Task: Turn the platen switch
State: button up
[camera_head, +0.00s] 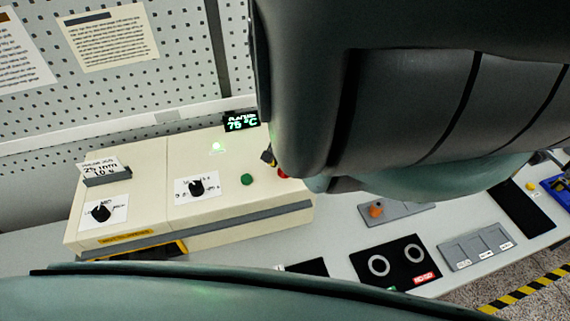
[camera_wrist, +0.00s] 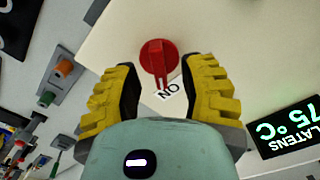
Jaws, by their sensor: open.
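The platen switch is a red rotary knob (camera_wrist: 158,57) on the cream panel, with a small white label (camera_wrist: 170,92) by it that appears to read "ON" upside down. In the wrist view my gripper (camera_wrist: 163,68) is open, with its yellow, black-padded fingers on either side of the knob. I see gaps between the pads and the knob; I cannot tell the depth between them. In the head view only a sliver of the red knob (camera_head: 283,173) shows, mostly hidden by my arm. A display (camera_wrist: 285,128) reads "PLATENS 75 °C"; it also shows in the head view (camera_head: 240,121).
The cream machine box (camera_head: 150,215) carries two black dials (camera_head: 197,187) (camera_head: 102,211), a green button (camera_head: 247,179) and a lit green lamp (camera_head: 218,148). A pegboard wall (camera_head: 180,60) stands behind. A black mat with two rings (camera_head: 390,262) and grey trays (camera_head: 477,246) lie right.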

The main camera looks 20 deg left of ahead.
jog(key=shift+f, duration=0.7)
grip_shut()
dwell(0.3)
